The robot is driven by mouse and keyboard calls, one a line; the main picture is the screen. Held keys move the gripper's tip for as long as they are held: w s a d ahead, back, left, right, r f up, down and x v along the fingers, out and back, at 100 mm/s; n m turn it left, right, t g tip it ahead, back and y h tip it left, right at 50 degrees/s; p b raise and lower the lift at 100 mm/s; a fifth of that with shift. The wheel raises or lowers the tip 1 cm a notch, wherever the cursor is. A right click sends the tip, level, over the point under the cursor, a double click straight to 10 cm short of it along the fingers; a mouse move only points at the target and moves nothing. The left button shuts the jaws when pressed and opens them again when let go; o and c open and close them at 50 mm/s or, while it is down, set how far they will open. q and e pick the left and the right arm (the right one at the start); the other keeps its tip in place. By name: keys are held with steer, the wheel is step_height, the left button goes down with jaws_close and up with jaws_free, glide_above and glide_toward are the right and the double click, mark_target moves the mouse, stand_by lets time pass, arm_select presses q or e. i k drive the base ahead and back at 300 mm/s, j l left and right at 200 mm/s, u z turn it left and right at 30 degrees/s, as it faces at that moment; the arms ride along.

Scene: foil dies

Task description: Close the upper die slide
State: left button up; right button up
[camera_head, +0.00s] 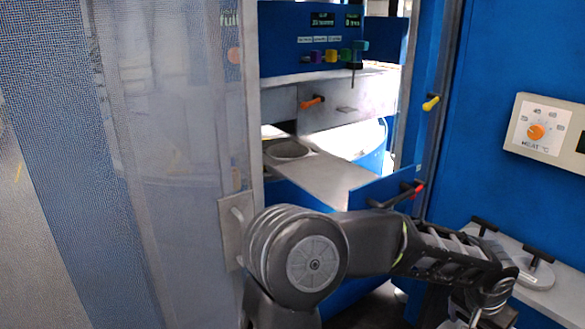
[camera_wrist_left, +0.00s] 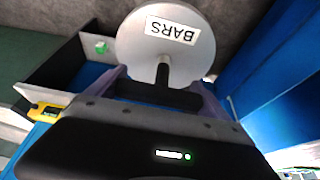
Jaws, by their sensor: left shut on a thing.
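In the head view, a flat grey slide (camera_head: 338,178) with a round opening (camera_head: 287,150) sticks out of the blue press. A blue front panel (camera_head: 365,193) with a black, red-tipped handle (camera_head: 405,194) stands at its near end. My left gripper (camera_head: 478,314) is at the lower right, away from the slide. In the left wrist view my left gripper (camera_wrist_left: 160,92) is shut on the black T-handle (camera_wrist_left: 162,76) of a round grey die labelled BARS (camera_wrist_left: 190,50). In the head view the die is mostly hidden or cut off. My right gripper is not in view.
Two round grey dies with black T-handles (camera_head: 485,227) (camera_head: 535,272) lie on a ledge at the right. A mesh guard (camera_head: 170,170) fills the left. An orange lever (camera_head: 312,102) and a yellow lever (camera_head: 430,103) stick out. My arm crosses below the slide.

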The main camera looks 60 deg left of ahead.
mark_target(342, 185)
steer(key=u, duration=1.2)
